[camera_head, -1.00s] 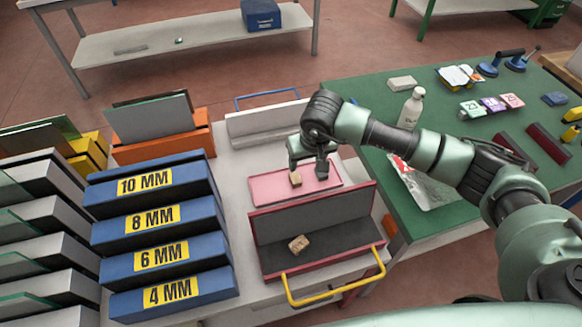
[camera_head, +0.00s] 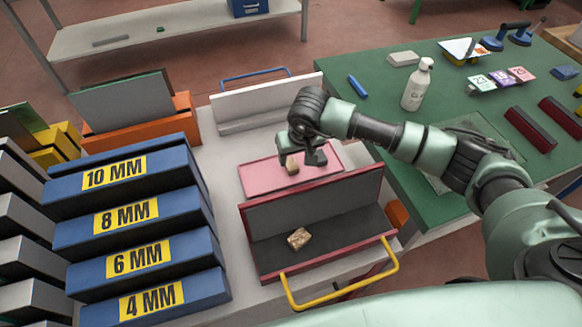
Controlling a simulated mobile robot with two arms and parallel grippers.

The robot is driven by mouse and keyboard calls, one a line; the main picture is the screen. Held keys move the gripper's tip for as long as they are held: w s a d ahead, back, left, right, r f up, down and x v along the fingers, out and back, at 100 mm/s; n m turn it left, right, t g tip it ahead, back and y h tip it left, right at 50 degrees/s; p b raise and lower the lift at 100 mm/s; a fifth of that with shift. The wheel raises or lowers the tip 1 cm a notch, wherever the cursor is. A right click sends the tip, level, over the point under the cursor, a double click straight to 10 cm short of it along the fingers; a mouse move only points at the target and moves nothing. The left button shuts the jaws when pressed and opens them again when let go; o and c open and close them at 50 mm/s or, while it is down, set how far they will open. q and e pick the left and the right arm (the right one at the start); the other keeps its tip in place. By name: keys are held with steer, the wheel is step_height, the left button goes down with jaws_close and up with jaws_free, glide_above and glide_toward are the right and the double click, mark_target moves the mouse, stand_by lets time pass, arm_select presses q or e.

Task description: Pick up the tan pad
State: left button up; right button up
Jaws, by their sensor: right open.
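A small plain tan pad (camera_head: 291,167) lies on the pink tray (camera_head: 258,182) in the middle of the white surface. A second tan block, speckled (camera_head: 299,238), lies in the red-edged grey bin with the yellow handle, nearer to me. My right gripper (camera_head: 301,157) is open and points down over the pink tray, with its fingers close around the plain tan pad and partly hiding it. I cannot tell whether the fingers touch it. My left gripper is not in view.
The red bin's upright back wall (camera_head: 315,205) stands just in front of the pink tray. A white bin (camera_head: 262,105) is behind it. Blue labelled racks (camera_head: 130,215) stand at left. The green table (camera_head: 385,110) at right holds a white bottle (camera_head: 416,86) and several small items.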

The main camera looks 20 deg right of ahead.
mark_target(291, 164)
steer(key=x, duration=0.4)
steer(key=p+x, duration=0.1)
steer(key=x, duration=0.1)
steer(key=shift+w+a, duration=0.15)
steer(key=shift+w, duration=0.15)
steer(key=shift+c, duration=0.3)
jaws_close()
